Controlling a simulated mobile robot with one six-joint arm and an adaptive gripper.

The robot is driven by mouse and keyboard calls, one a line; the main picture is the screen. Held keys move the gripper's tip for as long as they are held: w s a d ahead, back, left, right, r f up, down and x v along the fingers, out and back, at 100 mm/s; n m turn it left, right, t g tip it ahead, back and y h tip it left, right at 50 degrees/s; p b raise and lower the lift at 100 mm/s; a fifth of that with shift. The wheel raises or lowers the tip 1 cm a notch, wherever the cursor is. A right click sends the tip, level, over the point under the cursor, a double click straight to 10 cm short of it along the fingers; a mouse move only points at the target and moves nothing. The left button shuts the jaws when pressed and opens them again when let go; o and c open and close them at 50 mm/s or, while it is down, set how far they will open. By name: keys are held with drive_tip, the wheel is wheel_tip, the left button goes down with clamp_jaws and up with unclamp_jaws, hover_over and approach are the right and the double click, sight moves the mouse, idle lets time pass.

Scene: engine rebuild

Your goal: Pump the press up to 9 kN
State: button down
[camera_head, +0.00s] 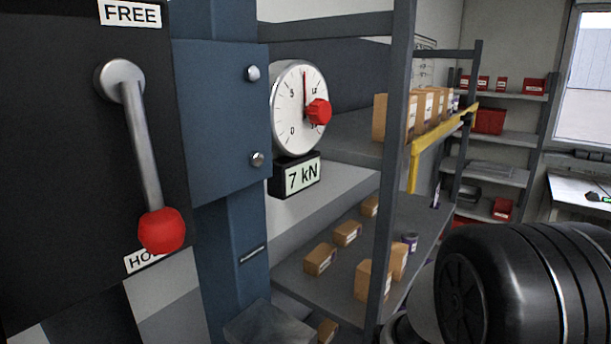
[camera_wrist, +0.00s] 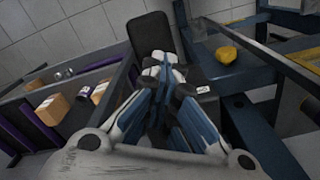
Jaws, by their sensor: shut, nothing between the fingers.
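The press's blue frame (camera_head: 215,110) stands at left in the head view. Its lever (camera_head: 138,145) with a red ball knob (camera_head: 162,231) hangs down on a dark panel, with the knob partly over the HOLD label (camera_head: 137,264); the FREE label (camera_head: 132,13) is above. A round gauge (camera_head: 290,115) has its needle pointing about straight up and a red knob (camera_head: 319,111) at its right. The readout below (camera_head: 302,177) shows 7 kN. In the wrist view my gripper (camera_wrist: 165,72) is shut and empty. I cannot make out a pump handle.
A grey shelf rack (camera_head: 395,205) with cardboard boxes (camera_head: 320,259) stands right of the press. Farther shelves (camera_head: 505,139) hold red bins. In the wrist view, boxes (camera_wrist: 52,108) lie at left, a dark upright panel (camera_wrist: 150,33) is ahead, and a yellow object (camera_wrist: 227,55) is at right.

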drive_tip(key=shift+s+f+b, duration=0.1)
drive_tip(key=shift+f+b, duration=0.7)
drive_tip(key=shift+f, duration=0.4)
drive_tip(key=shift+f+b, duration=0.5)
drive_tip(key=shift+r, duration=0.2)
wheel_tip(320, 180, up, 16)
drive_tip(key=p, duration=1.3)
drive_tip(key=shift+f, duration=0.15)
drive_tip(key=shift+f+b, duration=0.9)
drive_tip(key=shift+b, duration=0.05)
drive_tip(key=shift+f, duration=0.15)
